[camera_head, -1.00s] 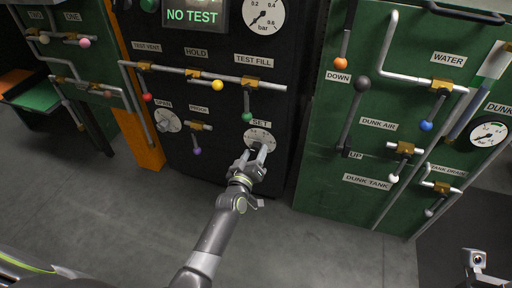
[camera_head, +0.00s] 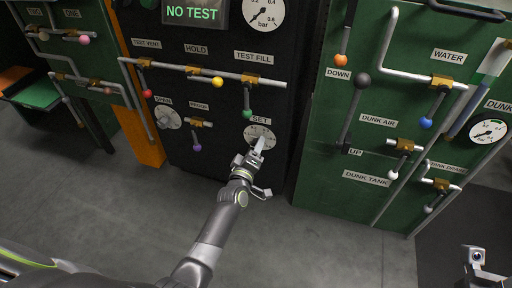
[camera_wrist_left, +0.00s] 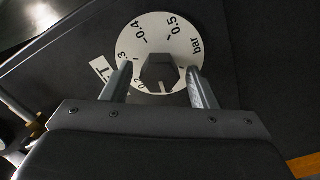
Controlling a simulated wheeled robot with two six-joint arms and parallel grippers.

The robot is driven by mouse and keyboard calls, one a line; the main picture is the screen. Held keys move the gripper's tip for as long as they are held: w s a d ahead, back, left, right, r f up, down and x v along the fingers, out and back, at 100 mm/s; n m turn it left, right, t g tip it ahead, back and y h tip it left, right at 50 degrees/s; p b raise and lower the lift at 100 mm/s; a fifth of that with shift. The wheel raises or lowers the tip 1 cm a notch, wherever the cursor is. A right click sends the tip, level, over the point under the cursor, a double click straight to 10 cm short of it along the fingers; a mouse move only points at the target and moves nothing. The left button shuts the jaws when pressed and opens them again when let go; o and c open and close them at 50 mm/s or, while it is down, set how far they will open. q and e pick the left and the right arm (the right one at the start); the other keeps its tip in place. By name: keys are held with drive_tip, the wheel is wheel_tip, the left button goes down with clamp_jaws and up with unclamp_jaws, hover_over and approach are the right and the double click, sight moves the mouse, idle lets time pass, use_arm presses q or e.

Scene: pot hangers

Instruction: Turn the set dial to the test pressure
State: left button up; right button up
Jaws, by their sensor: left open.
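The set dial (camera_head: 259,135) is a white disc marked in bar, under the SET label on the black panel. In the left wrist view its dark hexagonal knob (camera_wrist_left: 159,72) sits between the fingers, with numbers from about 0.2 to 0.5 around it. The knob's pale mark points down, near 0.2. My left gripper (camera_head: 258,147) is in front of the dial. Its two fingers also show in the left wrist view (camera_wrist_left: 160,86), open, one on each side of the knob with gaps.
A pressure gauge (camera_head: 264,14) and a lit NO TEST display (camera_head: 193,14) are above. Colored lever handles stick out nearby, among them the green test fill knob (camera_head: 247,115) and the purple proof knob (camera_head: 197,147). A green panel (camera_head: 328,180) stands right.

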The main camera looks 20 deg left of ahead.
use_arm(q)
drive_tip(key=n, duration=0.6)
drive_tip(key=shift+n, duration=0.4)
drive_tip(key=c, duration=1)
drive_tip(key=m, duration=2.1)
drive_tip(key=shift+m, duration=0.4)
drive_tip(key=o, duration=1.2)
drive_tip(key=shift+c, duration=0.2)
